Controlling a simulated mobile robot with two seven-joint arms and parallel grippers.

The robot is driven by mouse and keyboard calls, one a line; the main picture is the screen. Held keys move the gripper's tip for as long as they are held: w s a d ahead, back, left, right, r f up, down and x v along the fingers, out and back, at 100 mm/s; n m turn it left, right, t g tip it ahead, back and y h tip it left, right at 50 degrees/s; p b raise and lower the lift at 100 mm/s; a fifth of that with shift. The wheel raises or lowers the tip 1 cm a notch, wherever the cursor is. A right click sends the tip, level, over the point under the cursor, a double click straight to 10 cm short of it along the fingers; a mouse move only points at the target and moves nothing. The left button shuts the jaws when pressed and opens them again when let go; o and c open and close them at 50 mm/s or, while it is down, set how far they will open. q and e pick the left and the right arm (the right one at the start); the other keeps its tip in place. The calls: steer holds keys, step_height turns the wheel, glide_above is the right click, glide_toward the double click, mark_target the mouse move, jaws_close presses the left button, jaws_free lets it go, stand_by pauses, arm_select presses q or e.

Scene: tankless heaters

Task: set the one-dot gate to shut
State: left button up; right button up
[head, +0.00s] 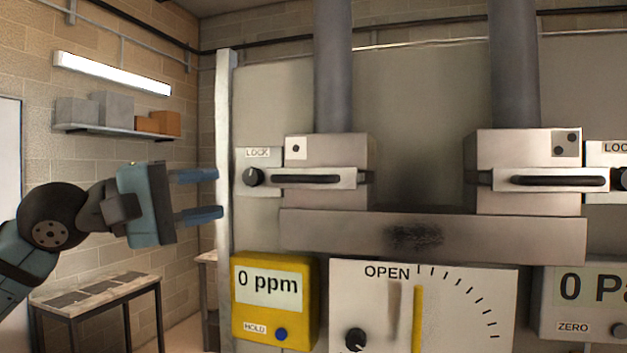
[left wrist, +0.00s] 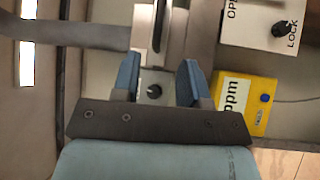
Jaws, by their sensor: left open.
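The one-dot gate (head: 345,148) is a metal housing on a grey vertical pipe, with a one-dot tag at its upper left. Its slide plate with a black bar handle (head: 306,179) sticks out to the left, towards the LOCK knob (head: 253,177). My left gripper (head: 220,192) is open and empty, left of the knob and apart from it, fingers pointing at the panel. In the left wrist view the knob (left wrist: 153,91) shows between the open fingers (left wrist: 158,84), and the handle (left wrist: 158,25) lies beyond them. My right gripper is out of view.
The two-dot gate (head: 520,150) stands on the right with its own handle. Below are a yellow ppm meter (head: 310,295), an OPEN dial (head: 460,300) with a yellow pointer, and a Pa meter (head: 560,315). A pale post (head: 224,120) edges the panel. A bench (head: 95,292) stands at left.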

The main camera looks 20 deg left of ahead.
mark_target(294, 180)
arm_select(q)
steer(key=p+x, duration=0.5)
steer(key=x, duration=0.7)
steer(key=shift+w+r+p, duration=0.2)
steer(key=shift+w+p, duration=0.1)
steer(key=shift+w, duration=0.05)
steer(key=shift+w+d, duration=0.4)
steer(key=shift+d, duration=0.1)
steer(key=shift+f, duration=0.1)
jaws_close()
